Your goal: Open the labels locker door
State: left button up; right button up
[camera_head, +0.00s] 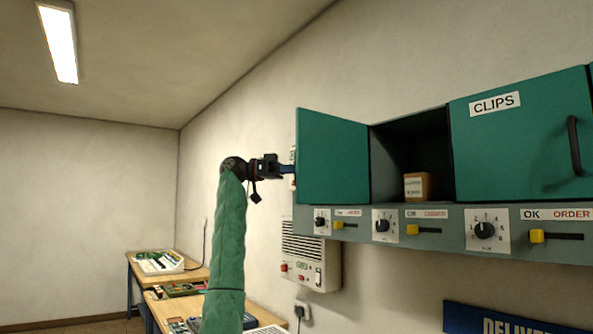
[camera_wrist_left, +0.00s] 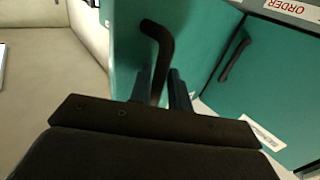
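The locker door (camera_head: 332,157) at the left end of the green wall lockers stands swung out, and its compartment (camera_head: 392,150) shows dark and open. No label is readable on this door; its outer face is turned away from the head view. My left gripper (camera_head: 287,170) is at the far side of the door. In the left wrist view its fingers (camera_wrist_left: 163,92) are around the black bent door handle (camera_wrist_left: 160,45) and look closed on it, with the green door panel (camera_wrist_left: 125,45) beside them. My right gripper is in neither view.
A small cardboard box (camera_head: 419,186) sits inside the open compartment. The neighbouring CLIPS door (camera_head: 520,140) is shut. A panel with knobs and yellow sliders (camera_head: 450,232) runs below. A bench (camera_head: 200,273) with equipment stands at lower left.

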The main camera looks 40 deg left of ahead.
pick_arm(q)
jog(key=shift+s+a, duration=0.1)
jog(key=shift+a, duration=0.05)
